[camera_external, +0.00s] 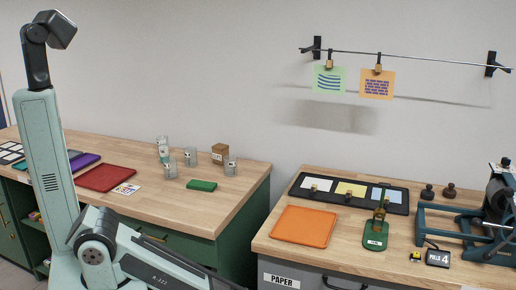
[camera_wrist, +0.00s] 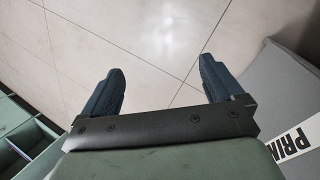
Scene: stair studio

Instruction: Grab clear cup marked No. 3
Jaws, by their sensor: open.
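Several clear cups with small labels stand grouped on the left wooden counter in the external view. One clear cup (camera_external: 190,154) is in the middle, one clear cup (camera_external: 231,165) stands to the right, and one clear cup (camera_external: 171,168) stands nearer the front. Another clear cup (camera_external: 162,145) is at the back left. The numbers on them are too small to read. My gripper (camera_wrist: 151,88) is open and empty in the wrist view, pointing at the tiled floor, away from the cups. It is out of the external view.
A brown box (camera_external: 220,154) stands behind the cups, and a green block (camera_external: 202,186) lies in front. A red tray (camera_external: 105,178) and a patterned card (camera_external: 126,189) lie left. The right counter holds an orange tray (camera_external: 303,226) and a green-based stand (camera_external: 375,241). A gap separates the counters.

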